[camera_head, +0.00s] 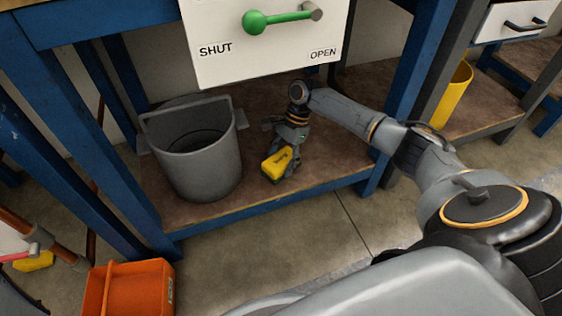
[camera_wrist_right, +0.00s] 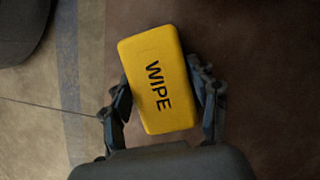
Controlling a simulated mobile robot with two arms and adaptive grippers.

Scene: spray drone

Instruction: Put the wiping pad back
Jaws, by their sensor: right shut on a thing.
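The wiping pad (camera_head: 276,164) is a yellow block at the right gripper, over the brown lower shelf (camera_head: 311,174) of the blue bench. In the right wrist view the pad (camera_wrist_right: 160,80) shows the word WIPE and sits between the two dark fingers. My right gripper (camera_head: 284,160) is shut on the pad and points down; it also shows in the right wrist view (camera_wrist_right: 165,98). I cannot tell whether the pad touches the shelf. My left gripper is not in view.
A grey bucket (camera_head: 203,158) stands on the shelf left of the pad. A white panel (camera_head: 268,62) with a green lever (camera_head: 280,18) hangs above. An orange bin (camera_head: 130,290) is on the floor at lower left. Blue legs flank the shelf; its right part is clear.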

